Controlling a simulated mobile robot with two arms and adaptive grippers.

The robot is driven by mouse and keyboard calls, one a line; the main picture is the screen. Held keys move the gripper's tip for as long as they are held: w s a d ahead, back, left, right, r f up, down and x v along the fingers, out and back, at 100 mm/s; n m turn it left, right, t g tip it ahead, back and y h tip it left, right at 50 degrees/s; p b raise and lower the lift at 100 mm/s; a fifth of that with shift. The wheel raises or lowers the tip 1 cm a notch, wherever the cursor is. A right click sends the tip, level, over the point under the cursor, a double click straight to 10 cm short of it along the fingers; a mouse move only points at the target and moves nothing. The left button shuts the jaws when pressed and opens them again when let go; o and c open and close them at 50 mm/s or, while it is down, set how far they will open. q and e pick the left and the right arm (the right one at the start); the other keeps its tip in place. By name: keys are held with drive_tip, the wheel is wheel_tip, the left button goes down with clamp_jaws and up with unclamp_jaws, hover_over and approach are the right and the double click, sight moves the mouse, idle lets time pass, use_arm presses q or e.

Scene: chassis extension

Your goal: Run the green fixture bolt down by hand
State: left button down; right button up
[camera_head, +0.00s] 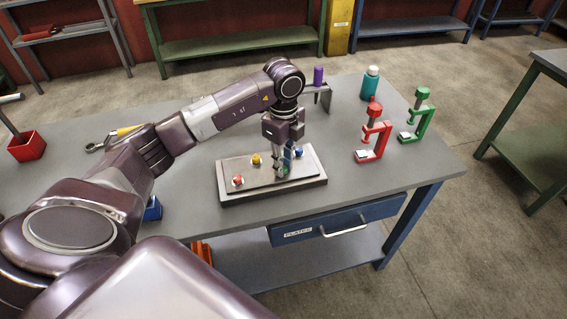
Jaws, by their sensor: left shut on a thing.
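The fixture (230,195) is a dark base with a light top plate, lying on the grey workbench. A red-headed bolt (238,180), a yellow-headed bolt (256,160) and a blue-headed bolt (299,152) show on it. My left gripper (281,172) points down over the right part of the plate and is shut at a green bolt (288,158). Only a sliver of its green shows behind the fingers; its seat and height are hidden. My right gripper is not in view.
A red clamp (374,142) and a green clamp (417,118) stand to the right. A teal bottle (370,84) and a purple-capped item (318,76) stand at the back. A wrench (112,138) and a red box (27,147) lie left.

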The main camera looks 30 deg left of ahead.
use_arm(q)
drive_tip(key=shift+m, duration=0.3)
drive_tip(key=shift+m+b, duration=0.4)
drive_tip(key=shift+m, duration=0.2)
drive_tip(key=shift+m+b, duration=0.55)
drive_tip(key=shift+m, duration=0.65)
drive_tip(key=m+b, duration=0.2)
drive_tip(key=m, duration=0.4)
drive_tip(key=shift+b, duration=0.3)
drive_tip(key=m+b, duration=0.2)
drive_tip(key=m, duration=0.3)
drive_tip(key=shift+m, duration=0.4)
drive_tip(key=shift+m+b, duration=0.65)
drive_tip(key=shift+m, duration=1.55)
drive_tip(key=c, duration=1.8)
unclamp_jaws()
